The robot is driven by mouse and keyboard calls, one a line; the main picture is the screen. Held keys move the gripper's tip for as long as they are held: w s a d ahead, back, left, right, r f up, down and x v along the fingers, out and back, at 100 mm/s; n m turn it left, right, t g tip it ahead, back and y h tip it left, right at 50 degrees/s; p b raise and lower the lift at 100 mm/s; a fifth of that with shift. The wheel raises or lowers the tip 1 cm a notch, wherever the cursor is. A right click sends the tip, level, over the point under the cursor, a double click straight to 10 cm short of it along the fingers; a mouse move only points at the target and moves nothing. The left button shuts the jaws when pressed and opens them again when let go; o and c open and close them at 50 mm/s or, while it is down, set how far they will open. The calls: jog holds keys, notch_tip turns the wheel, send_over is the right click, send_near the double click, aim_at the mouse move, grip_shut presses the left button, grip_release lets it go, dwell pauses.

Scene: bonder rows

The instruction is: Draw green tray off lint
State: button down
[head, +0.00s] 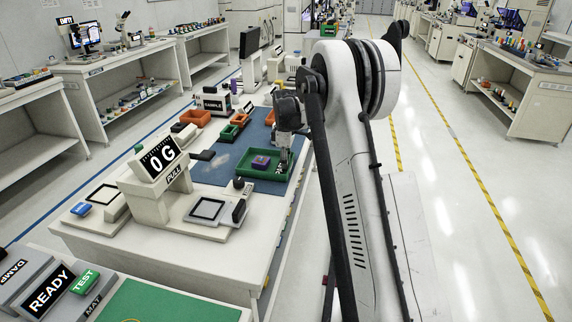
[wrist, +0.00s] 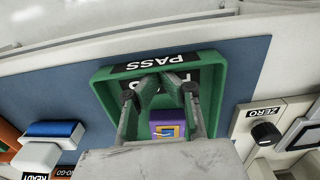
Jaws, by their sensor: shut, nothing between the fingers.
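The green tray (head: 242,168) lies on the blue mat toward the front right of the bench. It also shows in the wrist view (wrist: 105,88), with a PASS label on its far wall. A pale patch (head: 221,159) on the mat left of the tray may be lint.
A pull gauge reading 0 G (head: 160,158) stands at the front left. A ZERO knob box (wrist: 265,130) is right of the tray. Orange trays (head: 195,118) and a SAMPLE device (head: 213,102) stand farther back. Some blue mat left of the tray is bare.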

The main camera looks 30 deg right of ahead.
aim_at(276, 168)
jog(key=w+a, duration=0.1)
jog(key=w+a+r, duration=0.1)
jog(key=shift+w+a, duration=0.2)
jog(key=shift+a, duration=0.2)
notch_tip(276, 168, up, 9)
jog(key=s+a+r+m+t, duration=0.25)
jog(key=s+a+r, duration=0.4)
jog(key=s, duration=0.35)
jog(key=s+a+r+m+t, duration=0.1)
jog(key=s+a+r+m, duration=0.2)
jog(key=s+a+r, duration=0.6)
jog(key=s+a+f+m+t, duration=0.1)
jog(key=s+f, duration=0.2)
jog(key=s, duration=0.5)
jog(key=s+a+f+m+t, duration=0.1)
jog(key=s+f+m, duration=0.1)
jog(key=s, duration=0.6)
jog(key=s+a+f+m+t, duration=0.1)
jog(key=s+f, duration=0.2)
jog(key=s, duration=0.6)
jog(key=shift+a+f+t, duration=0.25)
jog(key=shift+f+t, duration=0.05)
jog(key=shift+t, duration=0.05)
